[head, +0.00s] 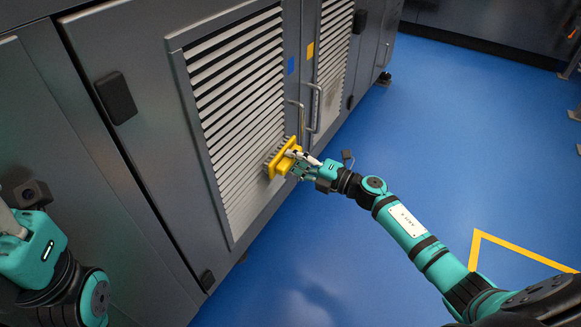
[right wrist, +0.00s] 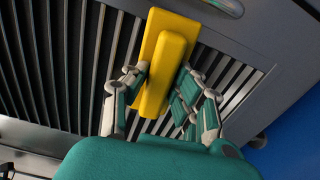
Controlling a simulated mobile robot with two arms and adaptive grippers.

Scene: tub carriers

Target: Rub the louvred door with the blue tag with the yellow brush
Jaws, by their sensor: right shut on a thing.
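The louvred door with the blue tag (head: 291,65) is the left one of two louvred doors. Its slatted panel (head: 236,95) faces me in the head view, and slats also fill the back of the right wrist view (right wrist: 75,60). My right gripper (head: 294,163) is shut on the yellow brush (head: 281,160). The brush's bristles face the slats at the panel's lower right and look to be at them. In the right wrist view the fingers grip both sides of the brush's handle (right wrist: 166,65). My left gripper (head: 12,222) is only partly in view at the left edge; its fingertips do not show clearly.
A second louvred door with a yellow tag (head: 310,50) stands to the right. Metal door handles (head: 315,108) stick out between the doors, just above the brush. A dark latch block (head: 116,97) sits left of the panel. The blue floor (head: 430,120) is clear.

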